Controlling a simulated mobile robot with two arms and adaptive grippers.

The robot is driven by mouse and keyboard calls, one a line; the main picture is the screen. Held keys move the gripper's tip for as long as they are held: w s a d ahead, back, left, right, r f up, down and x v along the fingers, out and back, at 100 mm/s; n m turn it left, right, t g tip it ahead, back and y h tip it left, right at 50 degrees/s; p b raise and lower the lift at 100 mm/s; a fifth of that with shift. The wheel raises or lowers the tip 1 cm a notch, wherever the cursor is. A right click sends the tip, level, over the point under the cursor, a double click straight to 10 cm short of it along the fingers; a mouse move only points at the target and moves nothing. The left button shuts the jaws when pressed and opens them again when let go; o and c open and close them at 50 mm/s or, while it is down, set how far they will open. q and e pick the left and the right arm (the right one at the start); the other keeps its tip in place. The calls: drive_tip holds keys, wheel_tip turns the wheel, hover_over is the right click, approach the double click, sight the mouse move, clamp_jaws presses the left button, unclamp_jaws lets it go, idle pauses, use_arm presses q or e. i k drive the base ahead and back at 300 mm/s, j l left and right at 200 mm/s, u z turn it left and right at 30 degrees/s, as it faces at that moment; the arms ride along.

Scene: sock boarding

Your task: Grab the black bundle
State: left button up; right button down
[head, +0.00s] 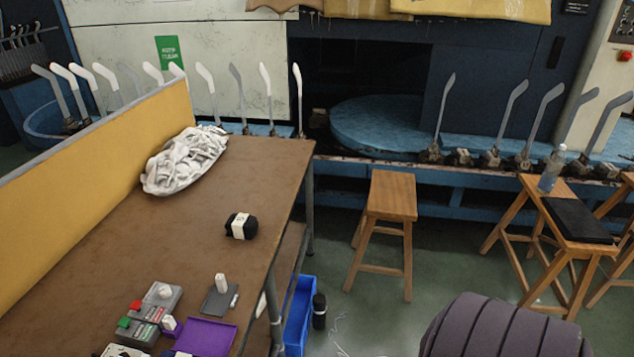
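The black bundle (251,228) is a small dark roll with a pale band around its middle. It lies on the brown table (200,250), a little in from the table's right edge. No gripper touches it. Neither of my grippers shows in the head view.
A heap of white cloth (186,160) lies at the table's far end by a yellow partition (80,195). A control box (150,315), a purple tray (205,338) and a small grey device (220,298) sit at the near end. A wooden stool (392,195) stands right of the table.

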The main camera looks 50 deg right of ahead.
sight(240, 225)
drive_tip(key=z, duration=1)
drive_tip(key=k, duration=0.2)
drive_tip(key=k+u, duration=0.15)
drive_tip(key=u, duration=0.2)
drive_tip(key=k+u, duration=0.15)
drive_tip(key=u, duration=0.2)
drive_tip(key=k+j+u, duration=0.15)
drive_tip(key=u, duration=0.2)
drive_tip(key=i+l+u, duration=0.2)
drive_tip(key=l, duration=0.25)
drive_tip(key=i+l+u, duration=0.15)
drive_tip(key=l, duration=0.25)
drive_tip(key=l+u, duration=0.2)
drive_tip(key=l, duration=0.25)
drive_tip(key=i+l+u, duration=0.2)
drive_tip(key=l, duration=0.3)
